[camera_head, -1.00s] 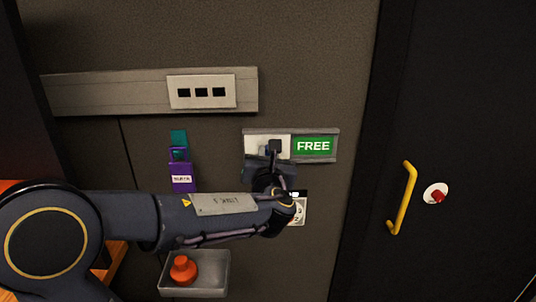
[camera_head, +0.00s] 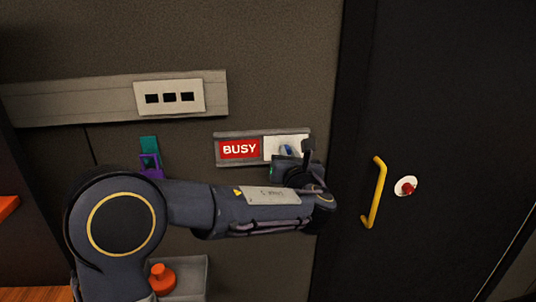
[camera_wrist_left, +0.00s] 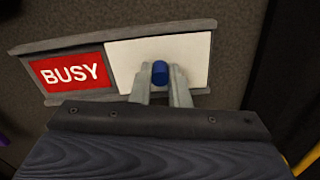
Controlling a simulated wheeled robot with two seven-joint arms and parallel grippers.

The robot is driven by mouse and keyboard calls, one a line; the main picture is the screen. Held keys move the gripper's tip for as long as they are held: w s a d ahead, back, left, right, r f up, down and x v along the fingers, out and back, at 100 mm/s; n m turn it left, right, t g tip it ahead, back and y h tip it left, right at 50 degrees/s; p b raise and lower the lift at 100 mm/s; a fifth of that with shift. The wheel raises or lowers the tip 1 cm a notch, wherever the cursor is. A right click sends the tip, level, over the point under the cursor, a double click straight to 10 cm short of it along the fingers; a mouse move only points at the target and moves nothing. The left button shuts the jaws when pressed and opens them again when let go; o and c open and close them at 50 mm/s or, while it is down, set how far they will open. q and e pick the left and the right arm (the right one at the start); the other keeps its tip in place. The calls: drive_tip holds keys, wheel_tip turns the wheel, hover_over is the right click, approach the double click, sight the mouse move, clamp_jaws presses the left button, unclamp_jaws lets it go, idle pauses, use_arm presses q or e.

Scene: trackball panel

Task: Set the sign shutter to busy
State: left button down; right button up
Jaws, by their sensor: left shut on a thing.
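The sign (camera_head: 220,161) is a grey-framed panel on the wall. Its left half shows a red BUSY field (camera_head: 239,149), and the white shutter (camera_head: 272,147) covers the right half. In the left wrist view the red BUSY field (camera_wrist_left: 68,75) is fully uncovered, beside the white shutter (camera_wrist_left: 194,50). A blue knob (camera_wrist_left: 160,73) stands out from the shutter. My left gripper (camera_wrist_left: 159,84) is shut on this knob, one finger on each side. In the head view my left gripper (camera_head: 287,156) is at the shutter, partly hidden by its own wrist. My right gripper is not in view.
A dark door with a yellow handle (camera_head: 374,192) and a red knob (camera_head: 406,187) is to the right. A socket strip (camera_head: 118,97) runs above. A teal and purple holder (camera_head: 150,160) and a tray with an orange object (camera_head: 161,278) are left and below.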

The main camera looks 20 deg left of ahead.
use_arm(q)
drive_tip(key=shift+d, duration=0.15)
drive_tip(key=c, duration=1.8)
unclamp_jaws()
drive_tip(key=o, duration=0.4)
drive_tip(key=shift+w+d, duration=0.15)
drive_tip(key=shift+o, duration=0.2)
drive_tip(key=b+v, duration=0.1)
drive_tip(key=v, duration=0.6)
drive_tip(key=shift+s+b, duration=0.3)
drive_tip(key=shift+s, duration=0.15)
